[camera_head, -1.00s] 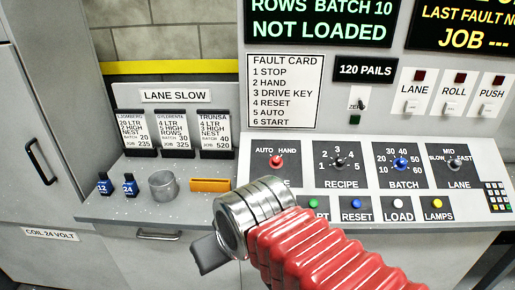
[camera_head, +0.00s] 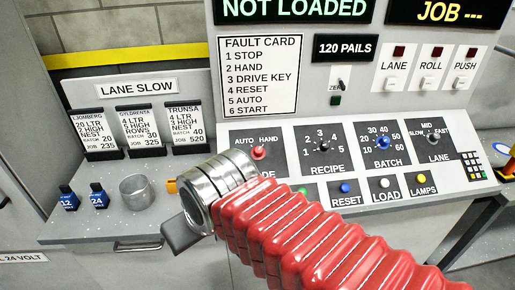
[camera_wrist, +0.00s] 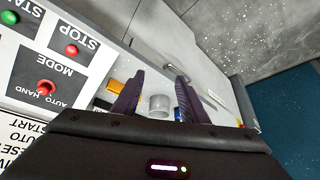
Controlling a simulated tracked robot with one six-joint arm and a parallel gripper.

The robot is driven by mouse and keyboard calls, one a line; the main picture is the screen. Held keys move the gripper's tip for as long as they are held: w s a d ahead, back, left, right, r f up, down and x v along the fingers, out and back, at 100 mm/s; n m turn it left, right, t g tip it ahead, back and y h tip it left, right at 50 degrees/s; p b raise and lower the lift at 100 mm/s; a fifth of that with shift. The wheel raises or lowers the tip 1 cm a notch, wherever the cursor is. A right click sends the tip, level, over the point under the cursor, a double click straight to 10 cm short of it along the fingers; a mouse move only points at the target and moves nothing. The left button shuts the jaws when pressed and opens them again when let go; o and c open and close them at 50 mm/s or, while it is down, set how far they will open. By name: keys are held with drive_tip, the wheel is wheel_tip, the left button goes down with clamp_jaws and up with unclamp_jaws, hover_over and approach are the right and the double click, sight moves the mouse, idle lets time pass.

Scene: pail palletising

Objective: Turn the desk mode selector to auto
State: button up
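The mode selector is a red knob (camera_head: 258,152) on a dark plate marked AUTO and HAND, at the left of the sloping desk panel. In the head view my arm and wrist cover part of the MODE plate's lower edge. The gripper is left of and below the knob, not touching it.
Right of the selector are the RECIPE (camera_head: 323,146), BATCH (camera_head: 383,143) and LANE (camera_head: 433,137) knobs, with push buttons below. The fault card (camera_head: 259,75) is above.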

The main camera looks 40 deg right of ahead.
drive_tip(key=shift+o, duration=0.2)
drive_tip(key=w+d+r+m+h, duration=0.1)
drive_tip(key=w+d+r, duration=0.5)
drive_tip(key=d, duration=0.6)
drive_tip(key=shift+w+d+m+g+h, duration=0.15)
drive_tip(key=shift+w+m+g+h, duration=0.2)
drive_tip(key=shift+w+m, duration=0.75)
drive_tip(key=m+g+h, duration=0.1)
drive_tip(key=m, duration=0.1)
approach(258, 149)
drive_tip(key=v, duration=0.5)
drive_tip(key=shift+w, duration=0.1)
drive_tip(key=shift+f, duration=0.2)
drive_tip(key=x, duration=1.3)
drive_tip(key=shift+d+f, duration=0.15)
drive_tip(key=shift+f, duration=0.15)
drive_tip(key=shift+c, duration=0.2)
drive_tip(key=c, duration=1)
